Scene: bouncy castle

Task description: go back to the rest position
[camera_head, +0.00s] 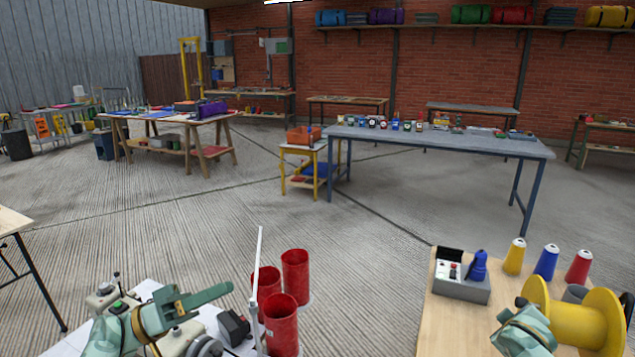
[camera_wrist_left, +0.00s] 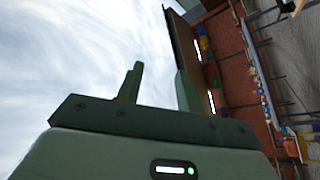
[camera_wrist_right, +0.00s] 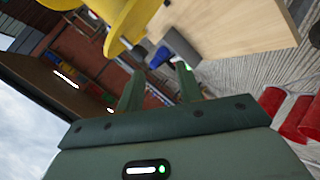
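My left gripper (camera_head: 205,298) is low in the head view, above the white table at the bottom left, left of the red cylinders. In the left wrist view its two fingers (camera_wrist_left: 157,88) stand apart with nothing between them. My right gripper is open too; in the right wrist view its fingers (camera_wrist_right: 158,88) are apart and empty. In the head view only a green part of my right arm shows at the bottom right, by the yellow spool, and the fingertips cannot be made out there.
Several red cylinders (camera_head: 296,275) stand by a thin white upright rod (camera_head: 256,270). At right, a wooden table (camera_head: 445,320) holds a grey box (camera_head: 462,285), coloured cones (camera_head: 546,262) and a yellow spool (camera_head: 580,322). A blue-legged workbench (camera_head: 450,140) stands farther back. The floor between is clear.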

